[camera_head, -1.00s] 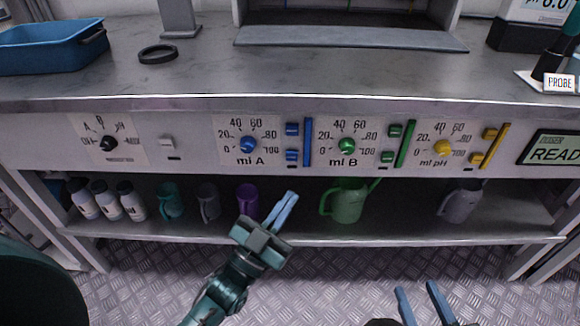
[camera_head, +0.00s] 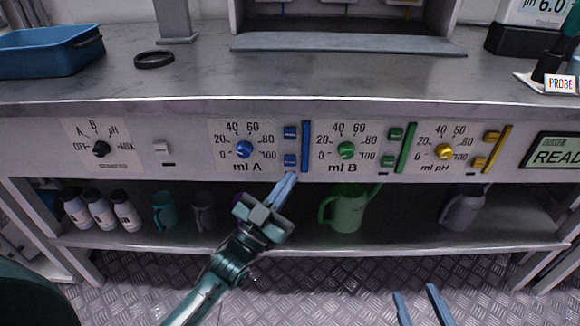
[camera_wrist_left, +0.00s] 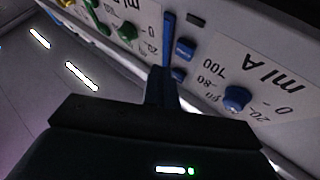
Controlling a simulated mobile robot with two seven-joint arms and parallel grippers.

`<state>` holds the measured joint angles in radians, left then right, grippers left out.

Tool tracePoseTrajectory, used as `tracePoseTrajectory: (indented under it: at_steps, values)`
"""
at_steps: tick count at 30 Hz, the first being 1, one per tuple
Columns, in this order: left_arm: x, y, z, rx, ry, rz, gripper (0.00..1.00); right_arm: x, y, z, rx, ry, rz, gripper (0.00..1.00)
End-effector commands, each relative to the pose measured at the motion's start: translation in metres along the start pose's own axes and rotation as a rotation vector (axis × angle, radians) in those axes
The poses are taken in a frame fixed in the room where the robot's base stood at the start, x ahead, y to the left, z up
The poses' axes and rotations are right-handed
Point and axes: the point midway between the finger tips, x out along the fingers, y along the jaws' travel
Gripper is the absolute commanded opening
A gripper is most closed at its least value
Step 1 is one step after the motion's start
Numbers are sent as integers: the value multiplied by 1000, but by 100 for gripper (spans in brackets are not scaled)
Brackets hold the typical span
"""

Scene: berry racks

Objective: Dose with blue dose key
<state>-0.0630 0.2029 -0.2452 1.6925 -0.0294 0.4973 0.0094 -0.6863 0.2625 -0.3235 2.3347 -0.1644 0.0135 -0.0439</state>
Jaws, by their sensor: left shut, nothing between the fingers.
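The blue group on the front panel has a round dial knob (camera_head: 244,149) labelled ml A, an upper blue key (camera_head: 290,132), a lower blue key (camera_head: 290,160) and a vertical blue bar (camera_head: 306,146). My left gripper (camera_head: 291,175) is shut and empty, its tips just below the lower blue key; contact cannot be told. My right gripper (camera_head: 416,291) is open and empty at the bottom.
Green keys (camera_head: 394,134) and yellow keys (camera_head: 491,137) sit further right on the panel. A selector dial (camera_head: 101,149) and a white switch (camera_head: 162,147) are at left. The shelf below holds bottles (camera_head: 125,211) and a green jug (camera_head: 347,207). A blue tray (camera_head: 50,48) stands on top.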

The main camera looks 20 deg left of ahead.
Motion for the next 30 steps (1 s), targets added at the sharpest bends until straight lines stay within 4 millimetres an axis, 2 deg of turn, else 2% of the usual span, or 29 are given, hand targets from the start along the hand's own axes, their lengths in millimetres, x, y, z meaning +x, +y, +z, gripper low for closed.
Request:
tracePoseTrajectory:
  at_steps: [8, 30]
  values:
    - [12, -9, 7, 2, 2, -1, 0, 0, -2, -1, -9, 33, -5, 36]
    - [12, -10, 7, 2, 1, -1, 0, 0, -2, -1, -9, 33, -5, 36]
